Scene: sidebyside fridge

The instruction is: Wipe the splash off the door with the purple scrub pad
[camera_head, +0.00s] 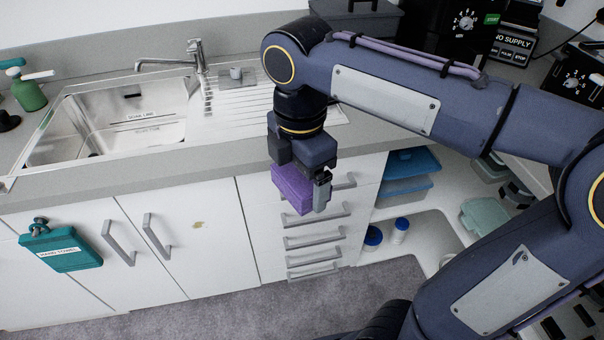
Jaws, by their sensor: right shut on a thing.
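The purple scrub pad (292,188) is a block held in my right gripper (304,192), in front of the drawer stack below the counter. The gripper is shut on the pad, with one finger visible on the pad's right side. The splash (198,225) is a small yellowish-brown spot on the white cabinet door (205,255). The pad is to the right of the splash and higher in the picture, apart from it. My left gripper is not in view.
Bar handles (157,236) stick out from the doors, just left of the splash. Drawer handles (315,240) stick out below the pad. The sink (120,120) is above. Open shelves (425,215) hold containers at the right.

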